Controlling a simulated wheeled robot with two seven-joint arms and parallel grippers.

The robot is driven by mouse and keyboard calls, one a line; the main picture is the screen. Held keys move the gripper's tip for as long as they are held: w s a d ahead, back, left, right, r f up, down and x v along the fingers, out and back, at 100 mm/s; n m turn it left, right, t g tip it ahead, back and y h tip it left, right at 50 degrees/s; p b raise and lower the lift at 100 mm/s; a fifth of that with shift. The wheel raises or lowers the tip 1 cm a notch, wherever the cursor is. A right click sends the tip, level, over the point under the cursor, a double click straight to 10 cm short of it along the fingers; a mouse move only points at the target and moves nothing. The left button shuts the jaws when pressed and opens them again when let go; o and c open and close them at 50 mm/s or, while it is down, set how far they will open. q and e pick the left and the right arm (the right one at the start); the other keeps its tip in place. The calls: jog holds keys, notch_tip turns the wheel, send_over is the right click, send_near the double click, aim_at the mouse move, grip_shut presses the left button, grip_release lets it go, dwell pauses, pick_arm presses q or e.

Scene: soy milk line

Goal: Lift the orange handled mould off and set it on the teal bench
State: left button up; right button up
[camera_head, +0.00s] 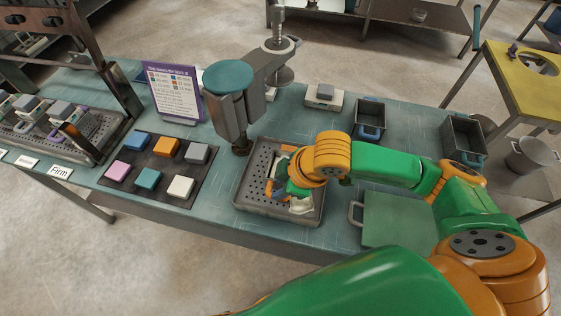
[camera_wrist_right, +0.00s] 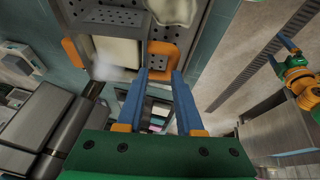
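The orange handled mould (camera_head: 270,187) sits on the perforated grey tray (camera_head: 240,204) on the teal bench (camera_head: 330,148). In the right wrist view, its two orange handles (camera_wrist_right: 74,62) flank a pale block (camera_wrist_right: 118,60). My right gripper (camera_wrist_right: 158,74) has blue fingers with a clear gap between their tips. The tips are at the nearer orange handle; I cannot tell whether they touch it. In the head view my right arm partly hides the mould and gripper. A white cloth-like lump (camera_head: 301,205) lies beside the mould on the tray. My left gripper is not in view.
A press with a teal round top (camera_head: 228,77) stands just behind the tray. A dark board (camera_head: 138,144) with several coloured blocks lies to the left. A green board (camera_head: 395,218), a scale (camera_head: 323,98) and two dark bins (camera_head: 369,112) are to the right.

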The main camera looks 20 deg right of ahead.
jog(key=shift+s+a+f, duration=0.25)
jog(key=shift+s+f, duration=0.3)
jog(key=shift+f, duration=0.1)
jog(key=shift+s+a+f, duration=0.2)
jog(key=shift+s+f, duration=0.3)
jog(key=shift+f, duration=0.1)
jog(key=shift+w+f, duration=0.15)
jog(key=shift+f, duration=0.15)
jog(key=shift+d+f, duration=0.1)
jog(key=shift+f, duration=0.05)
grip_shut()
jog(key=shift+w+d+f, duration=0.15)
jog(key=shift+f, duration=0.05)
jog(key=shift+w+f, duration=0.2)
jog(key=shift+w, duration=0.85)
jog(key=shift+s+r, duration=0.3)
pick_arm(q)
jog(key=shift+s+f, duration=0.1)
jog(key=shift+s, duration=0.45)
pick_arm(e)
jog(key=shift+w+a, duration=0.15)
jog(key=shift+a, duration=0.05)
